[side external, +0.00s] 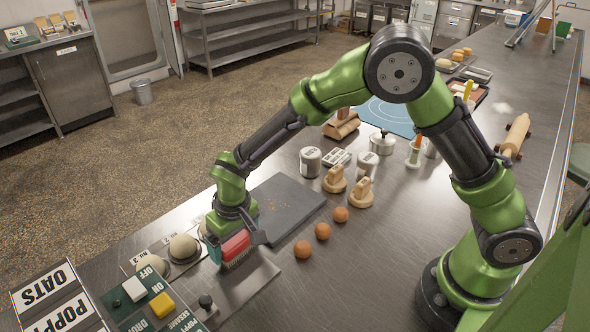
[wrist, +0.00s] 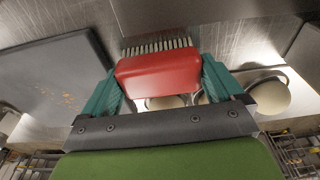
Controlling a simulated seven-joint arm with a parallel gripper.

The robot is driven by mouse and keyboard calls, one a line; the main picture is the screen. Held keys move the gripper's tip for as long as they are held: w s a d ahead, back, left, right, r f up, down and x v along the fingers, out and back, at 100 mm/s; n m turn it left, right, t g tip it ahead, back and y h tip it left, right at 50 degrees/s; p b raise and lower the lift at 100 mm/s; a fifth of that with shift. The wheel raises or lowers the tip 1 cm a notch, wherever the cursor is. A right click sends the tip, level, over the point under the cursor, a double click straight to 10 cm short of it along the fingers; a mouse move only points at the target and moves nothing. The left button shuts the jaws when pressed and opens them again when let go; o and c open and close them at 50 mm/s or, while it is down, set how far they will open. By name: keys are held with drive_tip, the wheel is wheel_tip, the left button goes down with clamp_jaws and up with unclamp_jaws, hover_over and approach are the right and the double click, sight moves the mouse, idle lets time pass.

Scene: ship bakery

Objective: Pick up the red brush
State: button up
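The red brush (wrist: 158,75) has a red block back and a row of pale bristles. It lies between the two teal fingers of my gripper (wrist: 160,88), which appear to touch both of its ends. In the side external view the brush (side external: 236,246) is at my gripper (side external: 235,240), low over the metal plate at the near left end of the counter. Its bristles point down toward the plate. I cannot tell whether they touch the plate.
A dark grey board (side external: 284,207) lies behind my gripper. Round dough balls (side external: 183,249) in cups sit left, and a green button panel (side external: 140,295) stands in front. Several brown balls (side external: 322,231) lie to the right. Wooden presses (side external: 335,180) and tins (side external: 310,161) stand farther back.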

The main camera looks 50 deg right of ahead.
sight(233, 239)
drive_tip(key=shift+c, duration=0.7)
drive_tip(key=shift+r, duration=0.1)
wheel_tip(233, 239, up, 4)
drive_tip(key=shift+f, duration=0.15)
drive_tip(key=s+d, duration=0.2)
drive_tip(key=s, duration=0.2)
drive_tip(key=s+d, duration=0.2)
drive_tip(key=s, duration=0.3)
drive_tip(key=s+d+r, duration=0.1)
drive_tip(key=s+d, duration=0.2)
drive_tip(key=s, duration=0.2)
drive_tip(key=shift+s, duration=0.25)
